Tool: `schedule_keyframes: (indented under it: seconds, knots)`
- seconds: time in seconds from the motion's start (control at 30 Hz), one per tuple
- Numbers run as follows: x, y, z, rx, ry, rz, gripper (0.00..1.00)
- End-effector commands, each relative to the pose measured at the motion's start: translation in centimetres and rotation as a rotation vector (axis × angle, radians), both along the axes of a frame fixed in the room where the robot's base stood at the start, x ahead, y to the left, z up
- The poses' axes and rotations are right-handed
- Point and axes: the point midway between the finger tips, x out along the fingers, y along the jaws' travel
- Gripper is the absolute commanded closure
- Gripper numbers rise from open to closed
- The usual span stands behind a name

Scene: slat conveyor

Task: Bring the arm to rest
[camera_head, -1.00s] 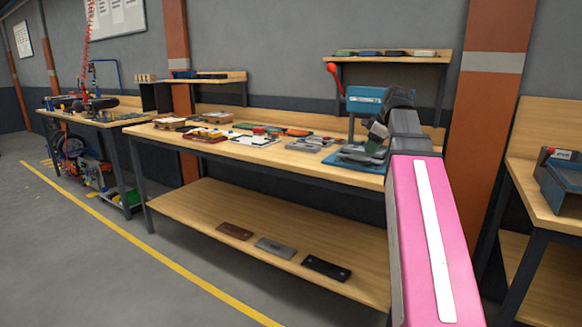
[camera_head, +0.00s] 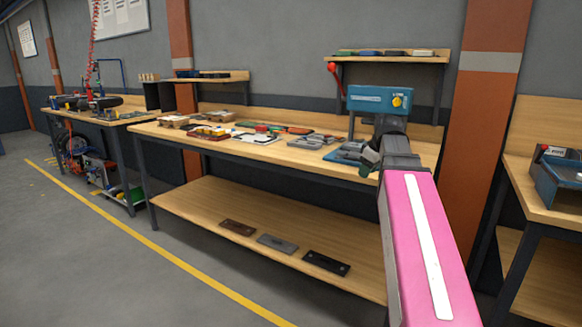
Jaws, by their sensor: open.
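My arm reaches up from the lower right as a pink link with a white stripe, ending in a dark grey joint. The joint stands in front of the blue press (camera_head: 378,99) at the right end of the long workbench (camera_head: 215,147). I cannot see anything held.
Parts and trays, including a clipboard (camera_head: 257,138), lie along the bench top. Several plates, one black (camera_head: 326,262), lie on the lower shelf (camera_head: 200,203). An orange pillar (camera_head: 478,130) and another bench (camera_head: 520,200) stand at right. The floor at left is clear.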

Motion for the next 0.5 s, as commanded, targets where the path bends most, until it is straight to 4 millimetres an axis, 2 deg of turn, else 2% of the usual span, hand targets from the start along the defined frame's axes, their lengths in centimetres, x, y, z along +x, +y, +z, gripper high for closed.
schedule_keyframes:
  seconds: [0.03,0.27,0.5]
  knots:
    - [-0.2,0.3,-1.7,0.004,0.019,-0.024,0.6]
    - [-0.9,1.8,-9.4,0.016,0.103,-0.177,0.6]
    - [-2.6,3.3,-17.3,0.012,0.184,-0.337,0.6]
